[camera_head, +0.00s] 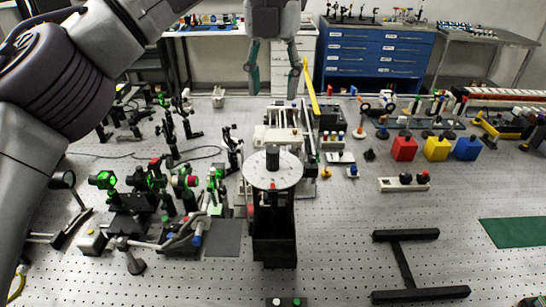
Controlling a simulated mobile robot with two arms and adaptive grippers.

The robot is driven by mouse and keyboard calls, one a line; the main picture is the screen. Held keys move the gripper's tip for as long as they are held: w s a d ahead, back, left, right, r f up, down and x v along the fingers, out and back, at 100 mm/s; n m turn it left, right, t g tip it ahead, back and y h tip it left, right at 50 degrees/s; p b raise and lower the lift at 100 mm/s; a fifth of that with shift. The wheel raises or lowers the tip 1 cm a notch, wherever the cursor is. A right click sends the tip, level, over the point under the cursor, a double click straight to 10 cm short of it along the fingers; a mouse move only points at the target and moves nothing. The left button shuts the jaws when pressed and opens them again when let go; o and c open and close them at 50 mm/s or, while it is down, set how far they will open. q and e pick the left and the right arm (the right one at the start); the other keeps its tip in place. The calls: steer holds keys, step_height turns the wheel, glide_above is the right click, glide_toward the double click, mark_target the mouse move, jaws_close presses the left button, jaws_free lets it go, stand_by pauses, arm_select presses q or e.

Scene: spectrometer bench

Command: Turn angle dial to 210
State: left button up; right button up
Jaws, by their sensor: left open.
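The angle dial (258,178) is a round, pale disc with a dark knob (272,158) standing at its middle. It sits on top of a black stand (273,236) near the centre of the bench. A small red spot shows near the dial's front edge. Its scale marks are too small to read. My left gripper (273,86) is open and empty, with its two fingers pointing down. In the picture it is above the dial and apart from it. My right gripper is not in view.
Optical mounts with green parts (104,180) crowd the bench left of the dial. A white instrument (285,135) and a yellow bar (311,85) stand behind it. Red (404,149), yellow (437,149) and blue (467,149) blocks stand right. A black H-shaped frame (404,262) lies front right.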

mark_target(272, 148)
arm_select(q)
steer(key=f, duration=0.4)
steer(key=w+f+p, duration=0.1)
steer(key=f, duration=0.4)
steer(key=f+p, duration=0.1)
steer(key=f, duration=0.4)
steer(key=shift+w+f, duration=0.15)
steer(key=shift+w, duration=0.15)
steer(key=shift+s+f, duration=0.1)
steer(key=shift+f, duration=0.5)
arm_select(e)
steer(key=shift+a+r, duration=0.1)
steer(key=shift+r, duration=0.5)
